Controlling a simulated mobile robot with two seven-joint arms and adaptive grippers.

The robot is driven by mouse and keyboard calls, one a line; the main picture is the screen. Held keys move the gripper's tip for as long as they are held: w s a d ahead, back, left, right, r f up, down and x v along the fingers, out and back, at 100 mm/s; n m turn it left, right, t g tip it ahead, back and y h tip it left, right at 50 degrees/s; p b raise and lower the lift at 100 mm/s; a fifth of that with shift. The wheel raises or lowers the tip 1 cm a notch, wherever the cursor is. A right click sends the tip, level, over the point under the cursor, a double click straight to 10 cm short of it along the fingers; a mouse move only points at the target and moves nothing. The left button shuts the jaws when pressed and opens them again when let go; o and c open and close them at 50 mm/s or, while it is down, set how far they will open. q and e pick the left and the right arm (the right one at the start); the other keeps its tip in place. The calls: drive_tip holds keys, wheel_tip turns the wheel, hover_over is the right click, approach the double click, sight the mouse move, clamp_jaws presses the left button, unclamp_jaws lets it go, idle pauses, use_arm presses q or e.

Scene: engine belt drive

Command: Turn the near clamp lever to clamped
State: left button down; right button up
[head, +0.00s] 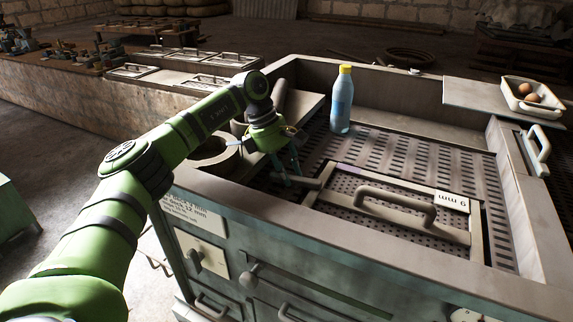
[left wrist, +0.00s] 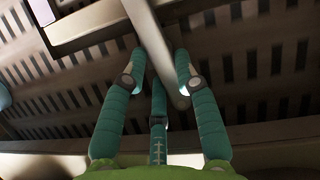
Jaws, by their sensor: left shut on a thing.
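The near clamp lever (head: 309,183) is a short grey bar at the left edge of the framed perforated screen (head: 352,172) in the head view. My left gripper (head: 289,180) reaches down onto it from above. In the left wrist view the lever (left wrist: 152,36) is a pale bar running between the teal fingers. My left gripper (left wrist: 160,66) is shut on the lever, with fingers on both sides of it. The lever's pivot and part of its length are hard to make out behind the fingers. My right gripper is not in view.
The screen has a large grey handle (head: 395,204) and a "9 mm" label. A blue bottle with a yellow cap (head: 342,100) stands behind on the slotted deck. A tray with brown eggs (head: 531,98) sits at the back right. A raised rim (head: 390,252) surrounds the deck.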

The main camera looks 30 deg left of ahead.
use_arm(q)
drive_tip(key=shift+w+r+m+g+p, duration=0.15)
drive_tip(key=shift+m+p, duration=0.1)
drive_tip(key=shift+m, duration=0.2)
drive_tip(key=shift+w+f+m+g+p, duration=0.1)
drive_tip(key=shift+m+g+p, duration=0.1)
drive_tip(key=shift+m, duration=0.25)
drive_tip(key=c, duration=1.2)
unclamp_jaws()
drive_tip(key=v, duration=1.2)
